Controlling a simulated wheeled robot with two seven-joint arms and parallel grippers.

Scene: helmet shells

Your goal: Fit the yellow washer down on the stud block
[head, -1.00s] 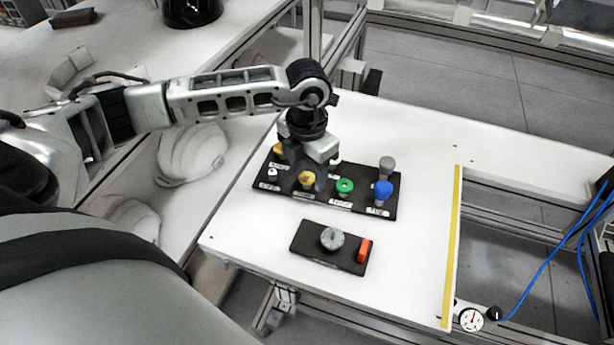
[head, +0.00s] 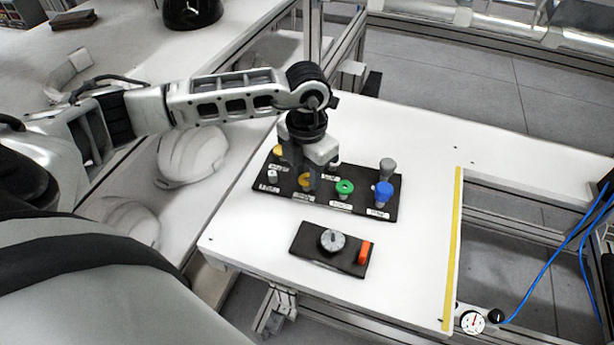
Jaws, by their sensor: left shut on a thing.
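The yellow washer (head: 304,181) is in the front row of the black stud block (head: 332,173), between a small white piece and a green ring. My left gripper (head: 310,178) points down over it and is shut on it. A finger covers the washer's right part. The fingers hide the stud under it, so I cannot tell how far down the washer sits. My right gripper is not in view.
The block also bears a white piece (head: 272,176), a green ring (head: 344,187), a blue piece (head: 384,190), a grey post (head: 387,165) and another yellow piece (head: 278,151). A dark plate with a dial (head: 332,240) lies in front. The white table (head: 410,260) is clear to the right.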

